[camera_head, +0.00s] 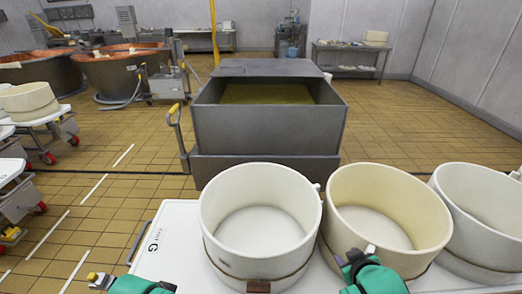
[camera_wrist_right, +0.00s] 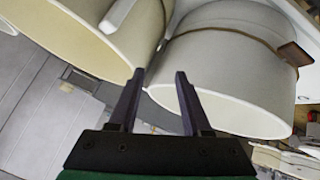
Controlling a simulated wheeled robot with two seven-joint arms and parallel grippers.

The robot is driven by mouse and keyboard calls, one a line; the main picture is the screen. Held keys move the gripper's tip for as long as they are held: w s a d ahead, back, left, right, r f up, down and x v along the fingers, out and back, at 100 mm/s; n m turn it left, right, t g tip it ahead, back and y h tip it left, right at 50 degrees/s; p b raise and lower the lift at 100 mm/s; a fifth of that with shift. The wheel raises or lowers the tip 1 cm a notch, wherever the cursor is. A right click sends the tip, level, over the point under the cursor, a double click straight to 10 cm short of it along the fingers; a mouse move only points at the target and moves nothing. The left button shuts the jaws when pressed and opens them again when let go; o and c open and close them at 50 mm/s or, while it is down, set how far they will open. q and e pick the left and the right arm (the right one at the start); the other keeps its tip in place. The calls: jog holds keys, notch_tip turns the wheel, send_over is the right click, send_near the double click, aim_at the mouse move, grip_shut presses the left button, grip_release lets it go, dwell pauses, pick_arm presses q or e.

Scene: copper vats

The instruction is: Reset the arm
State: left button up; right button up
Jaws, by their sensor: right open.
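My right gripper (camera_head: 357,257) shows at the bottom of the head view, in front of the middle white mould. In the right wrist view its two dark fingers (camera_wrist_right: 159,72) stand apart with nothing between them. The rims of two round moulds show just beyond the fingertips; I cannot tell whether they touch.
Three round moulds, left (camera_head: 258,220), middle (camera_head: 385,205) and right (camera_head: 480,215), stand side by side on a white table (camera_head: 172,240). A grey metal vat (camera_head: 268,130) stands behind. Copper vats (camera_head: 120,72) are at the far left. The tiled floor at right is clear.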

pick_arm(q)
jog(key=s+a+r, duration=0.2)
jog(key=s+a, duration=0.1)
pick_arm(e)
jog(key=s+f+m+g+y, duration=0.15)
jog(key=s+f+g, duration=0.35)
jog(key=s, duration=0.7)
pick_arm(q)
notch_tip(320, 180, down, 23)
jog(key=s, duration=0.2)
pick_arm(e)
notch_tip(320, 180, down, 22)
jog(key=s+g, duration=0.2)
jog(key=s, duration=0.1)
pick_arm(q)
jog(key=s+a+f+g+y, duration=0.1)
jog(key=s+a+f+g, duration=0.1)
jog(key=s+f, duration=1.3)
jog(key=shift+s+a, duration=0.25)
jog(key=shift+s, duration=0.95)
pick_arm(e)
jog(key=s+d+f+g, duration=0.1)
jog(key=s+d+f, duration=0.2)
jog(key=s+f, duration=1.2)
jog(key=shift+s+f, duration=0.4)
jog(key=shift+s, duration=0.5)
